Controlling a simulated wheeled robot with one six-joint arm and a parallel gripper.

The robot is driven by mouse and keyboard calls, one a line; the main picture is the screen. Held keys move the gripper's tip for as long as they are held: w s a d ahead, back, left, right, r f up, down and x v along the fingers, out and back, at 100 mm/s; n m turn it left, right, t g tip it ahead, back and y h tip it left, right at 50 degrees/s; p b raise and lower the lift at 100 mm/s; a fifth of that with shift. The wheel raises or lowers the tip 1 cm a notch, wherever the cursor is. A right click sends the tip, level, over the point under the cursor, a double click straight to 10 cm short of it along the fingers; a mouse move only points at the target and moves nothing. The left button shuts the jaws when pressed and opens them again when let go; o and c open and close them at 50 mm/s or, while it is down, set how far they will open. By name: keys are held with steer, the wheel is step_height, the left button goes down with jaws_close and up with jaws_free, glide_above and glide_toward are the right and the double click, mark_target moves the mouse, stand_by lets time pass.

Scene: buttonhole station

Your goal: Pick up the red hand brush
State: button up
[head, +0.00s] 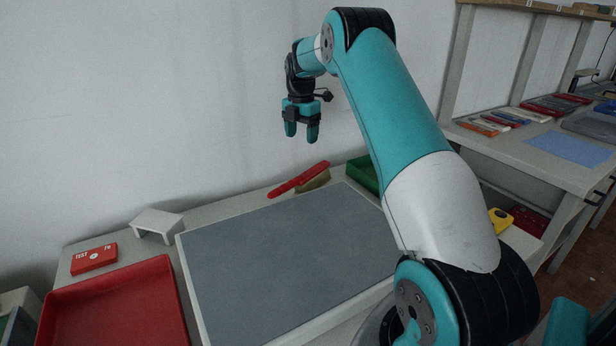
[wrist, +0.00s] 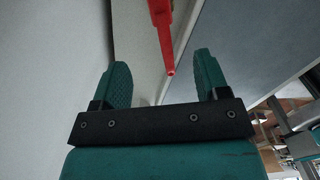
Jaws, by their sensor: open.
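The red hand brush (head: 299,179) lies at the back edge of the table, near the wall, with tan bristles under its right part. In the wrist view its red handle (wrist: 163,35) points down the picture, its tip between the fingertips as seen from the camera; the rest is cut off at the top. My gripper (head: 302,138) is above the brush, fingers pointing down, open and empty. Both fingers also show in the wrist view (wrist: 165,75). A clear gap separates the fingertips from the brush in the head view.
A grey mat (head: 285,260) covers the middle of the table and is clear. A red tray (head: 118,305), a red box (head: 94,259) and a white stand (head: 157,224) are at left. A green bin (head: 363,174) is right of the brush. The wall is close behind.

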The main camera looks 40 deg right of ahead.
steer(key=p, duration=0.1)
glide_toward(301, 183)
steer(key=f, duration=0.2)
steer(key=w+d+f, duration=0.1)
steer(key=f, duration=0.1)
steer(key=w+d+f, duration=0.1)
steer(key=f, duration=0.1)
steer(key=shift+d+f, duration=0.15)
steer(key=shift+f, duration=0.1)
steer(key=shift+a+f+p, duration=0.2)
steer(key=shift+f+p, duration=0.5)
steer(key=shift+f, duration=2.05)
steer(key=shift+c, duration=0.5)
steer(key=c, duration=1)
steer(key=shift+c, duration=0.6)
steer(key=shift+r, duration=0.2)
step_height(301, 183, up, 20)
steer(key=b, duration=0.1)
steer(key=shift+f+b, duration=0.15)
steer(key=shift+b, duration=0.2)
